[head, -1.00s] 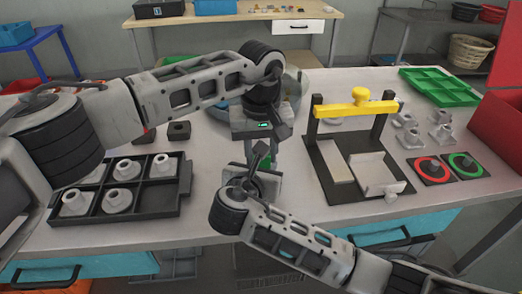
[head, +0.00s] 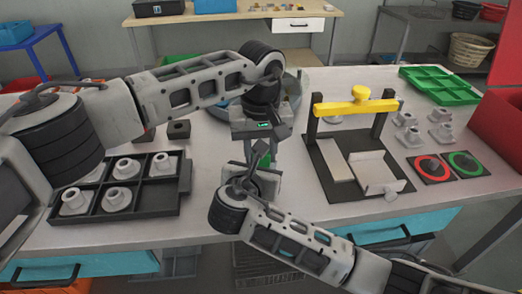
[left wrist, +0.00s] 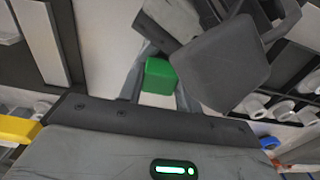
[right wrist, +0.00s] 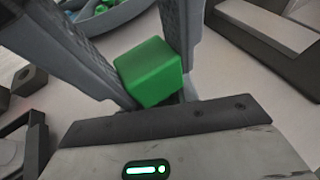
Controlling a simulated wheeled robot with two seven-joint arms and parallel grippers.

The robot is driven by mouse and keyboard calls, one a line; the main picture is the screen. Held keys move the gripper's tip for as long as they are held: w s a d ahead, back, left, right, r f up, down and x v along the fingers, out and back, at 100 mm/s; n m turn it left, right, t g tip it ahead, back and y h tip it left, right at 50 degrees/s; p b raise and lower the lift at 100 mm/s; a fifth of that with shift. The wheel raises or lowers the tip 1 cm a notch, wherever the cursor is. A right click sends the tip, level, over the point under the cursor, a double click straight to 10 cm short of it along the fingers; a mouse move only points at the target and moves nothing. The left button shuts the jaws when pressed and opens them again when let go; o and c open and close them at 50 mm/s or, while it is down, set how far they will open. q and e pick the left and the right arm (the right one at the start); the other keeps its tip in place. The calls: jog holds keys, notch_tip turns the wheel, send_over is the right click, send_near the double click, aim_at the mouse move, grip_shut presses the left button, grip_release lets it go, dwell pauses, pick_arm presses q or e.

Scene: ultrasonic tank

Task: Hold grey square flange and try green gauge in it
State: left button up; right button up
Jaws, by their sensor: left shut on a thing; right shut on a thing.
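The block shows between the left fingers in the left wrist view (left wrist: 160,76) and, larger, in the right wrist view (right wrist: 152,72). My right gripper (head: 258,172) comes from below, just under the left one, and is shut.
A black tray (head: 137,214) with several pale flanges stands at left, near a small black block (head: 178,129). A round tank (head: 290,84) is behind the left gripper. A yellow-topped fixture (head: 354,107), red and green ring pads (head: 464,166) and a green tray (head: 440,87) are at right.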

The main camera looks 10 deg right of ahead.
pick_arm(q)
jog(key=shift+s+r, duration=0.1)
jog(key=shift+r, duration=1.1)
pick_arm(e)
jog(key=shift+w+d, duration=0.1)
pick_arm(q)
jog(key=shift+r, duration=1.4)
pick_arm(e)
jog(key=o, duration=1.1)
pick_arm(q)
jog(key=shift+r, duration=0.1)
pick_arm(e)
jog(key=v, duration=1.2)
